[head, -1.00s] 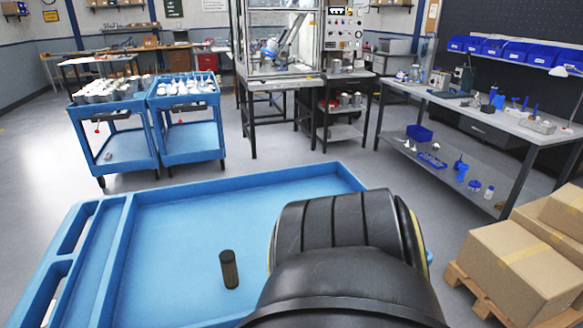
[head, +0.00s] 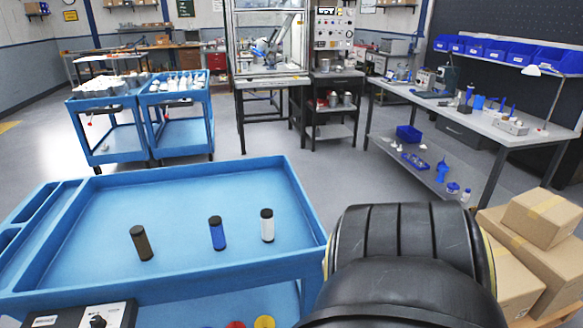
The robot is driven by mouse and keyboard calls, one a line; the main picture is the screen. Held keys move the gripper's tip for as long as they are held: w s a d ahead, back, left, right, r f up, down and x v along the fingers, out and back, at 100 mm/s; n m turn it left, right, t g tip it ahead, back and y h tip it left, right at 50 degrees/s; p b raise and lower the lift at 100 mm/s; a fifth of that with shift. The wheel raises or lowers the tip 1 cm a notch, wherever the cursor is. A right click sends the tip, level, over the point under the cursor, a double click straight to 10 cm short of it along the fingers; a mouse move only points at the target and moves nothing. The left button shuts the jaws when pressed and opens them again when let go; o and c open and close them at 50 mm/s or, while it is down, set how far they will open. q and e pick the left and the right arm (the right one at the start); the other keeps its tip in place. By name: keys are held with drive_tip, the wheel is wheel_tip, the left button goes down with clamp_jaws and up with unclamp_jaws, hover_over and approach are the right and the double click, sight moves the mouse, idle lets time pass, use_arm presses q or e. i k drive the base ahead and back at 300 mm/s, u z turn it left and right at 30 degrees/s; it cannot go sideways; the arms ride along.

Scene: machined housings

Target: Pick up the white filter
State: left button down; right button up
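The white filter (head: 267,226) is a small upright cylinder with a dark top band, standing on the blue cart's top tray (head: 170,195) near its right side. A blue filter (head: 217,234) with a dark cap stands just left of it. A dark brown filter (head: 141,243) stands further left. The filters stand apart from each other. A large black part of my own arm fills the lower right, to the right of the cart. Neither of my grippers shows in the head view.
A black control box with a knob (head: 97,320) sits below the tray's front edge. Cardboard boxes (head: 545,216) are stacked at the right. A grey workbench (head: 490,118) stands at the back right. Two blue carts (head: 178,98) stand at the back left. The tray around the filters is clear.

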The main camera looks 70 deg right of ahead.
sight(267, 225)
drive_tip(key=z, duration=1.4)
drive_tip(key=i, duration=1)
